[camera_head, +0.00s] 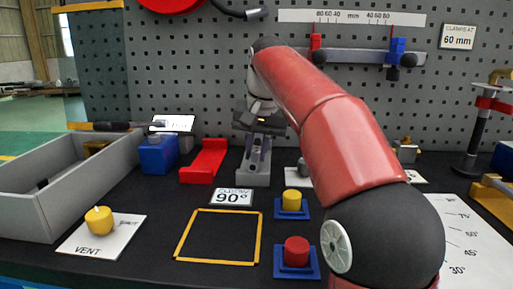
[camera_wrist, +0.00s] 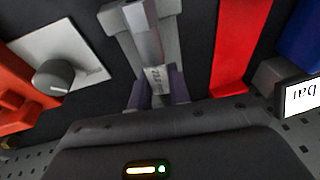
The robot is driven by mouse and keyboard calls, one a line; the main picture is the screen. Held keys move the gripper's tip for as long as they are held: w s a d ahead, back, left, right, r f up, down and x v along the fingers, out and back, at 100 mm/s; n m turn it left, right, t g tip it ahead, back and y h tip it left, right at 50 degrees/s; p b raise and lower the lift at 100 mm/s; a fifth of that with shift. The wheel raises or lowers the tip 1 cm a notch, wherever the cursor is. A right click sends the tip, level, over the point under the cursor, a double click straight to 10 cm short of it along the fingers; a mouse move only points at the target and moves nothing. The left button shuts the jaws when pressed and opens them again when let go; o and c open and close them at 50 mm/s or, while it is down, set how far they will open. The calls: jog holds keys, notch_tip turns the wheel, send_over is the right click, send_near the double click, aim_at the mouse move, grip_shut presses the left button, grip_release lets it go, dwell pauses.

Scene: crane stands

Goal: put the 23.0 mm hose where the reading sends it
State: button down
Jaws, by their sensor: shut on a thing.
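My gripper (camera_head: 260,150) reaches down at a grey stand (camera_head: 253,178) in the middle of the bench. In the wrist view my gripper (camera_wrist: 158,92) has its dark purplish fingers on both sides of a pale grey piece (camera_wrist: 155,75) with a small printed label, and is shut on it. The piece sits at or in the grey stand (camera_wrist: 117,20). The label is too small to read, so I cannot tell whether this piece is the 23.0 mm hose. A lit display (camera_head: 173,123) stands behind a blue block; its text is unreadable in the head view.
A red channel (camera_head: 205,160) lies left of the stand. A grey bin (camera_head: 65,195) is at far left, with a yellow knob (camera_head: 99,219) on a VENT plate before it. A 90° card (camera_head: 233,197), yellow outline (camera_head: 178,240), yellow button (camera_head: 292,201) and red button (camera_head: 297,251) lie in front.

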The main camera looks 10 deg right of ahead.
jog(key=c, duration=1.2)
grip_release()
jog(key=shift+c, duration=0.2)
jog(key=shift+r, duration=0.1)
